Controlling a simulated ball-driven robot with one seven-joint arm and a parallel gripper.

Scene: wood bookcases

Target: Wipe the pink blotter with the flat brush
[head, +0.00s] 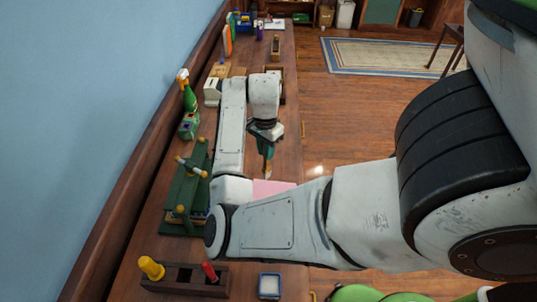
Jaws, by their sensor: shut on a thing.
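The pink blotter (272,187) lies on the long wooden desk, partly hidden behind my arm, with its far edge showing. My gripper (266,146) points down over the desk, a little beyond the blotter's far edge. It is shut on the flat brush (268,168), of which only a small brownish part shows below the jaws. I cannot tell whether the brush touches the desk.
A green press-like frame (185,188) stands left of the blotter. A green bottle (189,98) and a white box (211,92) stand along the wall. A dark wooden holder (184,278) and a small blue-white tray (269,285) are at the near end.

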